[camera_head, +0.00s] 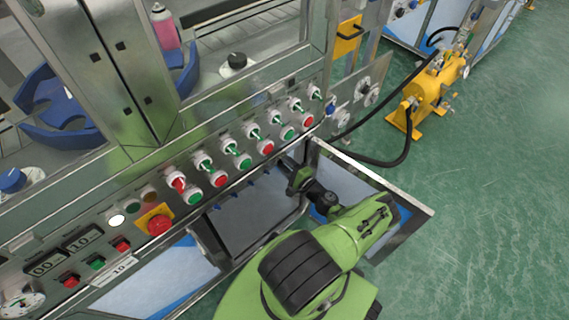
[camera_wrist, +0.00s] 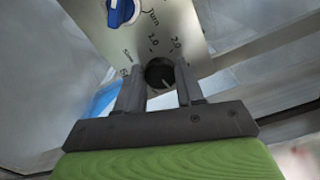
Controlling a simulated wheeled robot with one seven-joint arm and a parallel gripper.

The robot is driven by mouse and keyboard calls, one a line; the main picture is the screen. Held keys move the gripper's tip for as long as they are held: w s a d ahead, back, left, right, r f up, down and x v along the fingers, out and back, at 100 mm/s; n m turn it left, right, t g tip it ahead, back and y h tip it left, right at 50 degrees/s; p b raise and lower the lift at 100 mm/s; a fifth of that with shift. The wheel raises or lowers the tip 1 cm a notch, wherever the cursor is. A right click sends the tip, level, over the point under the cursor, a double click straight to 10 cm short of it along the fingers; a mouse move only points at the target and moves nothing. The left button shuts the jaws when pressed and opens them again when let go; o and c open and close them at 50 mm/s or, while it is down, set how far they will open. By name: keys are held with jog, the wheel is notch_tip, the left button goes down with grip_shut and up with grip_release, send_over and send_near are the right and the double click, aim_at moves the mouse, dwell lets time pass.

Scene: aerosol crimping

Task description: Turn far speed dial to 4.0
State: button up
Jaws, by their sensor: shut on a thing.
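A small round black dial (camera_wrist: 158,71) sits on a metal panel (camera_wrist: 190,32) in the wrist view. Printed marks around it include 1.0, 2.0 and Slow; others are partly covered by a finger. My gripper (camera_wrist: 162,80) has one finger on each side of the dial and is shut on it. A pale pointer line shows on the dial's lower part, but its exact setting cannot be read. In the head view, my dark gripper (camera_head: 292,172) is at the right end of the machine front, and the dial is hidden there.
A blue knob (camera_wrist: 122,12) marked Turn is on the same panel beyond the dial. A row of red and green buttons (camera_head: 266,147) lies close to my gripper. An open metal panel (camera_head: 360,172) stands to its right.

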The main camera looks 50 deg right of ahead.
jog(key=shift+m, duration=0.7)
jog(key=o, duration=1)
jog(key=shift+o, duration=0.2)
jog(key=shift+s, duration=0.1)
jog(key=p+v, duration=0.2)
jog(key=v, duration=1.3)
jog(key=shift+s, duration=0.35)
jog(key=shift+a, duration=0.15)
